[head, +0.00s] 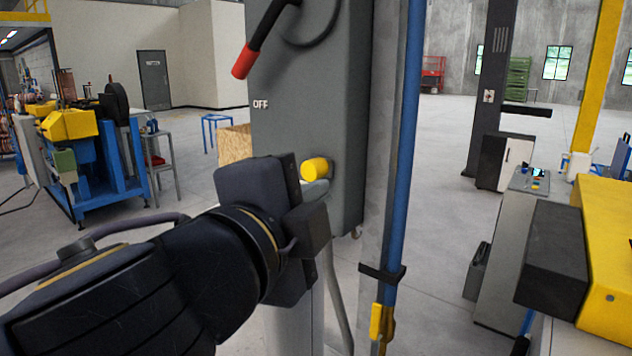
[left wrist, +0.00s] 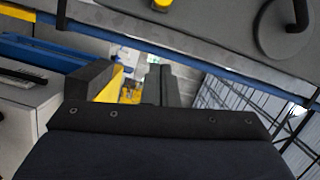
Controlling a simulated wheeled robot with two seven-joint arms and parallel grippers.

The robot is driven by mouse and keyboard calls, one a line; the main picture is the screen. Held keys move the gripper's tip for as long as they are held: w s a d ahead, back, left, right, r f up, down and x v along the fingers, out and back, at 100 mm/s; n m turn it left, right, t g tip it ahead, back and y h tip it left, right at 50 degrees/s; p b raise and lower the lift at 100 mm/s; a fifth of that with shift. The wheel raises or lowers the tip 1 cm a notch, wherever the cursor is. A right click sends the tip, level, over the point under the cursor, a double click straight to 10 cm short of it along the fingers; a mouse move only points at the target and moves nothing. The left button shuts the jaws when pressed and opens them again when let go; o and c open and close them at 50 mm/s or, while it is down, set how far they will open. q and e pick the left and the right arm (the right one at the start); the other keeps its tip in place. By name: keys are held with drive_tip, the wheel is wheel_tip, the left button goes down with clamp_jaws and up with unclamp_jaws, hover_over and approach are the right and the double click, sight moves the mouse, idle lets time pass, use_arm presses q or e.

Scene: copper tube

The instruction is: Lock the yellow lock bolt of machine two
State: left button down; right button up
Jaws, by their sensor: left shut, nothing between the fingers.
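The yellow lock bolt (head: 315,169) is a short round knob sticking out of the lower front of a grey switch cabinet (head: 318,110). In the left wrist view a yellow piece at the top edge (left wrist: 162,4) looks like the same bolt, cut off by the frame. My left gripper (head: 314,192) is shut and empty, just below and beside the bolt in the head view. Its black body hides most of its fingers, and I cannot tell whether they touch the bolt. My right gripper is in neither view.
A red-tipped lever (head: 243,62) hangs from the cabinet above an OFF label. A blue pipe (head: 402,150) and grey post run upright right of the cabinet. A yellow and black machine (head: 606,262) stands at right. A blue and yellow machine (head: 90,150) stands at left.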

sight(303, 165)
use_arm(q)
drive_tip(key=w, duration=0.3)
drive_tip(key=w+p, duration=0.1)
drive_tip(key=w, duration=0.3)
drive_tip(key=w+f+p, duration=0.1)
drive_tip(key=w, duration=0.3)
drive_tip(key=shift+d+f, duration=0.1)
drive_tip(key=shift+d, duration=0.3)
drive_tip(key=shift+w+a+f, duration=0.15)
drive_tip(key=shift+w, duration=0.05)
drive_tip(key=w+a, duration=0.1)
drive_tip(key=w+a+p, duration=0.1)
drive_tip(key=a, duration=0.1)
drive_tip(key=shift+w+a, duration=0.2)
drive_tip(key=shift+a, duration=0.05)
drive_tip(key=shift+d, duration=0.1)
